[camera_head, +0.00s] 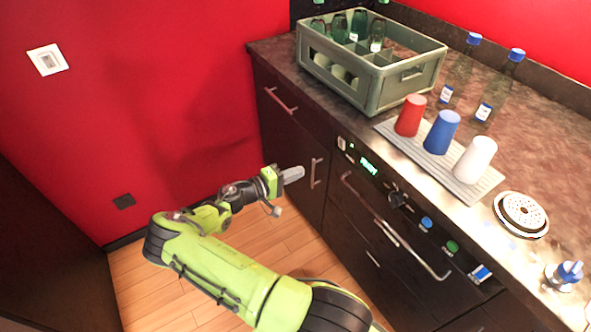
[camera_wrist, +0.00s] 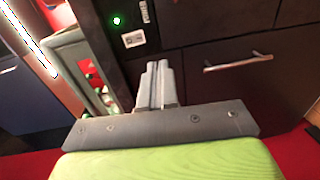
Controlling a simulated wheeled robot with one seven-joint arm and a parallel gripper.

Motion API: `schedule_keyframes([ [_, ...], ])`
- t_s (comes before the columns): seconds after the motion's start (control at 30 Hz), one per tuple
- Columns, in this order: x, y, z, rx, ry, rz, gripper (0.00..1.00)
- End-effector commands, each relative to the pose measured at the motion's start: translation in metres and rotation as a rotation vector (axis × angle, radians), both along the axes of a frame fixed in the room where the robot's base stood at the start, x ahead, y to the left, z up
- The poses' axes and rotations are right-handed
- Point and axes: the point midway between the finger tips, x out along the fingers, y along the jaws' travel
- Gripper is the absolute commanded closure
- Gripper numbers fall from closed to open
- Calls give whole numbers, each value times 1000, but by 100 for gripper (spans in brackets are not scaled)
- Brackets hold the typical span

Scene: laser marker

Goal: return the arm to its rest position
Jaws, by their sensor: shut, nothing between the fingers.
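My gripper (camera_head: 293,174) is at the end of my green arm, in front of the dark cabinet (camera_head: 290,122) and below the counter's edge. Its fingers are shut with nothing between them. In the wrist view my gripper (camera_wrist: 157,82) points at dark cabinet fronts, and its two grey fingers lie together. In the head view the fingertips show close to a vertical door handle (camera_head: 316,172); I cannot tell whether they are clear of it.
On the counter stand a grey-green crate (camera_head: 385,92) with bottles, and red (camera_head: 410,115), blue (camera_head: 442,132) and white (camera_head: 475,160) cups on a ribbed mat (camera_head: 465,192). The wooden floor (camera_head: 165,298) is clear.

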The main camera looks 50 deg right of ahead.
Motion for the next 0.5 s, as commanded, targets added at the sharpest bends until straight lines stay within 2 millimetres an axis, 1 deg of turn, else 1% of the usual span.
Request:
schedule_keyframes([
  [0.27, 0, 0, 0, 1, 0, 0, 100],
  [0.33, -2, 1, 4, 20, -11, -14, 100],
  [0.43, -9, 10, 19, 125, -70, -76, 100],
  [0.5, -16, 23, 35, 252, -131, -136, 100],
])
